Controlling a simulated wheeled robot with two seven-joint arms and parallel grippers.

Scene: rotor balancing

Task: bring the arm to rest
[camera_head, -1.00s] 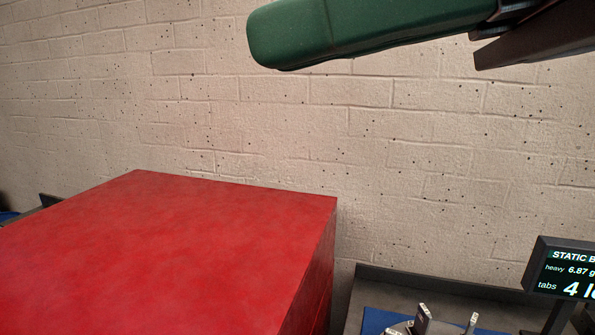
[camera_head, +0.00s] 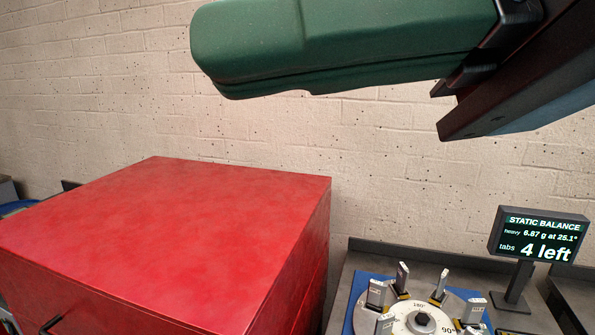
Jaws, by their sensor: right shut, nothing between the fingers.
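My right gripper (camera_head: 212,68) reaches in from the upper right and points left. Its long green fingers lie together, shut and empty, in the air in front of the wall and above the red cabinet's level. The dark wrist part behind them shows at the upper right. The rotor (camera_head: 402,321), a pale disc with degree marks and several upright grey tabs, sits at the bottom right, cut off by the picture edge. My right gripper is well apart from it. My left gripper is not in view.
A large red cabinet (camera_head: 180,230) with a dark drawer handle fills the lower left. A display (camera_head: 540,236) reads "STATIC BALANCE", heavy 6.87 g at 25.1°, tabs 4 left. The rotor is over a blue mat (camera_head: 371,283) on a dark bench (camera_head: 400,262). A pale block wall stands behind.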

